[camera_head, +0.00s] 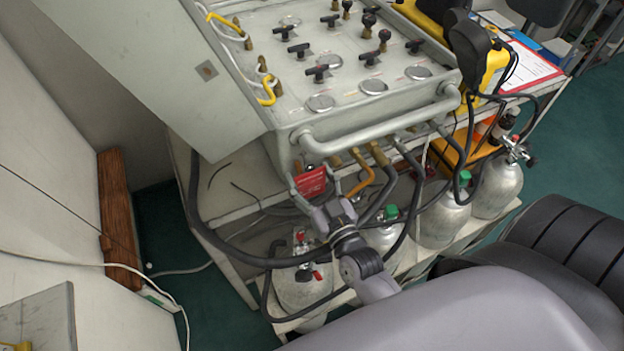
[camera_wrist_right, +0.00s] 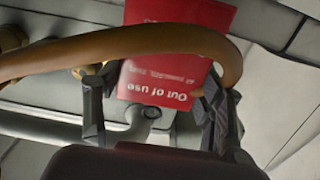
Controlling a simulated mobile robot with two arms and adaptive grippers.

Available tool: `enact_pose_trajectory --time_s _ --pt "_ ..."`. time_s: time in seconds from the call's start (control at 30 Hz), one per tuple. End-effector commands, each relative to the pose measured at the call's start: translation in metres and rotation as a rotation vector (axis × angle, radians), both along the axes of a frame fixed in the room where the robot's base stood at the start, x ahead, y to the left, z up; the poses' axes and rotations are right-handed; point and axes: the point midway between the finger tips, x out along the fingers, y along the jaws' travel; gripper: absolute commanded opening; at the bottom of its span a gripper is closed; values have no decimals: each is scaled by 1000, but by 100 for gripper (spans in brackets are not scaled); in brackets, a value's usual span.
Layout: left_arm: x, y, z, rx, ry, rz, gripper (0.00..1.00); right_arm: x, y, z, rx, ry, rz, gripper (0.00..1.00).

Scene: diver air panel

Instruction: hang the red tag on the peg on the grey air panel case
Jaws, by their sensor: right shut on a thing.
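The red tag (camera_head: 311,181) is between the fingers of my right gripper (camera_head: 314,186), at the front left corner of the grey air panel case (camera_head: 282,158). In the wrist view the tag (camera_wrist_right: 160,85) reads "Out of use" upside down, and my right gripper (camera_wrist_right: 160,108) has one finger on either side of it. The gripper is shut on the tag. The tag is close to the case front, but I cannot tell whether it touches it. I cannot make out the peg clearly. My left gripper is not in view.
A brown-orange hose (camera_wrist_right: 140,40) crosses in front of the tag in the wrist view. A grey handle bar (camera_head: 385,125) runs along the case front. Black hoses (camera_head: 232,252) and several silver cylinders (camera_head: 303,287) are below. The open lid (camera_head: 150,60) stands at left.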

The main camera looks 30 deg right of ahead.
Motion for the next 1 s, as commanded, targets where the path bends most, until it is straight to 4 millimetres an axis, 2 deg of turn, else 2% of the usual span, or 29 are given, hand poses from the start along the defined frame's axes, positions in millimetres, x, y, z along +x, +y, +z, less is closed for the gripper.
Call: enact_pose_trajectory --time_s 1.0 --pt "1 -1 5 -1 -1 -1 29 14 -1 0 0 1 0 44"
